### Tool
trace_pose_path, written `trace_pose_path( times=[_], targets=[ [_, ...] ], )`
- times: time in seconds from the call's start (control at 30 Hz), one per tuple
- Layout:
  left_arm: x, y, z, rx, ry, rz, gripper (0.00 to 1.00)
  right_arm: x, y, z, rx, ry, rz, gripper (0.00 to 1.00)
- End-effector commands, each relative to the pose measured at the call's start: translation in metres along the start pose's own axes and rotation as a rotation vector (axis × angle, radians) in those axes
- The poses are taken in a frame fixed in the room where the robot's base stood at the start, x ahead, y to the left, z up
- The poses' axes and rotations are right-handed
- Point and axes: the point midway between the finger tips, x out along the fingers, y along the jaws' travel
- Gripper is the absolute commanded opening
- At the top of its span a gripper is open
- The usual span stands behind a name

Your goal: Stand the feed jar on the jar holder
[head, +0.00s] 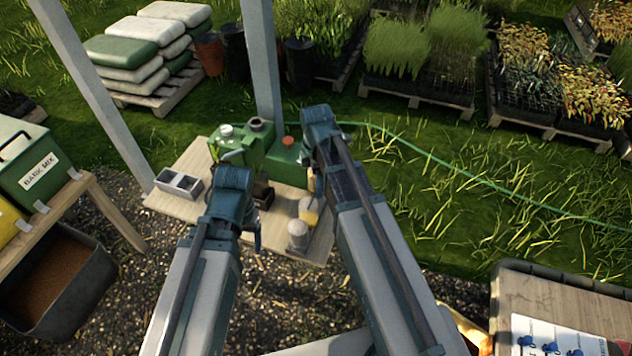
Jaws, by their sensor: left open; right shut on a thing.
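A small pale jar with yellowish content (309,214), which I take for the feed jar, is at my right gripper (312,186). That gripper is shut on it; my arm hides much of the grip. A grey cylindrical piece (298,238) stands just in front of the jar, near the table's front edge. A grey block with two square openings (179,184) sits at the table's left end. I cannot tell which of these is the jar holder. My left gripper (257,236) is open, left of the grey cylinder, partly hidden by its own wrist.
Green equipment (254,146) with a white cap and an orange cap fills the back of the wooden table (205,212). A dark part (263,196) sits in front of it. A grey post (261,60) rises behind. Bare tabletop shows around the two-opening block.

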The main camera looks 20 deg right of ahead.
Motion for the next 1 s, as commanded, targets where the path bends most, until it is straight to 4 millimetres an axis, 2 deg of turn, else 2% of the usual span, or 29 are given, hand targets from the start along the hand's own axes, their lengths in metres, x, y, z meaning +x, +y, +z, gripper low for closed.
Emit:
trace_pose_path(
  times=[0.37,1.0],
  targets=[
    [0.011,0.001,-0.001,0.000,0.000,0.000,0.77,0.011,0.000,0.000,0.001,0.000,0.000,0.04],
    [0.041,0.004,-0.002,0.000,0.000,0.000,0.77,0.041,0.000,0.000,0.001,0.000,0.000,0.04]
  ],
)
